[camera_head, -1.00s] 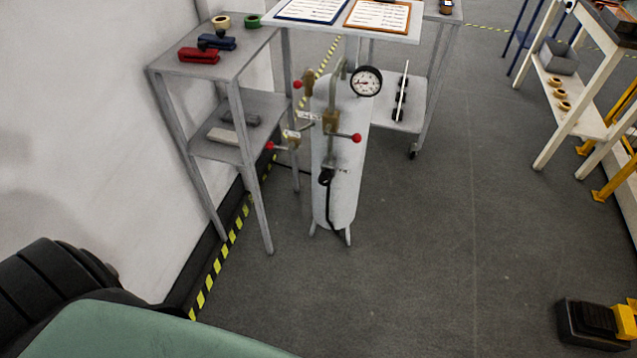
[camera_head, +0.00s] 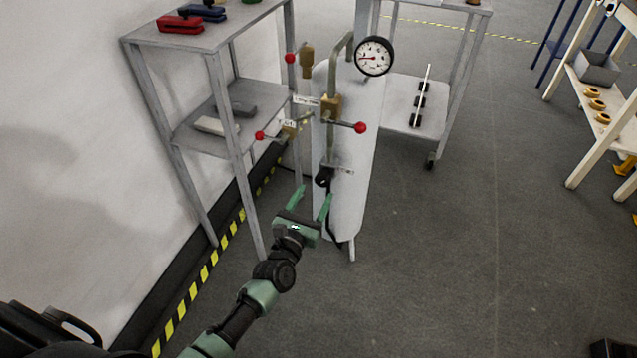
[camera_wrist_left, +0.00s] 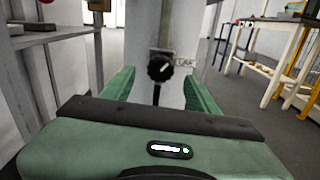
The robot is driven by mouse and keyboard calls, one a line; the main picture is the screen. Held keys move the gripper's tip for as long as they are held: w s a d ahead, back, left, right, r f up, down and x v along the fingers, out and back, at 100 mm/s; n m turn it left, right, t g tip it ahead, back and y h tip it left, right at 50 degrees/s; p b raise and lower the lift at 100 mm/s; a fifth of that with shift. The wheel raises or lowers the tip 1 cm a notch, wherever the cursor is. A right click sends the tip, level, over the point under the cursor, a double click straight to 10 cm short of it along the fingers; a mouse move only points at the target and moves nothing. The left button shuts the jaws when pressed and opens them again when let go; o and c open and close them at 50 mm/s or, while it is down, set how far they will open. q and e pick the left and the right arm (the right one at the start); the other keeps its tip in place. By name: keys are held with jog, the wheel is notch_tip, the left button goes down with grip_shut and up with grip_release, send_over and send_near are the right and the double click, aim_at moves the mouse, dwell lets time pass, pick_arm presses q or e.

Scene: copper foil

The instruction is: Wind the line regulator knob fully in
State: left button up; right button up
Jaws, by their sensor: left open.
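The black regulator knob (camera_head: 323,177) sits low on the front of the white upright tank (camera_head: 347,200), with a small label plate beside it. It also shows in the left wrist view (camera_wrist_left: 160,67), nearly centred between the green fingers, with a white mark on its face. My left gripper (camera_head: 312,192) is open and empty. Its fingers point at the tank, just below and in front of the knob in the head view. It does not appear to touch the knob. My right gripper is not in view.
Red-tipped valve levers (camera_head: 360,127) and a pressure gauge (camera_head: 374,56) stand out above the knob. A grey shelf (camera_head: 180,130) is close on the left. A wheeled trolley (camera_head: 412,125) is behind the tank.

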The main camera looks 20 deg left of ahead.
aim_at(321, 183)
pick_arm(q)
jog(key=w, duration=0.5)
jog(key=shift+w+d+b, duration=0.1)
jog(key=shift+w+b, duration=0.15)
jog(key=shift+b, duration=0.15)
jog(key=shift+w, duration=0.55)
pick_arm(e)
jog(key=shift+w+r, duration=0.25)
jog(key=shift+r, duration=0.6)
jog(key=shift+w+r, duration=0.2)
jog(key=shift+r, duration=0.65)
pick_arm(q)
grip_shut()
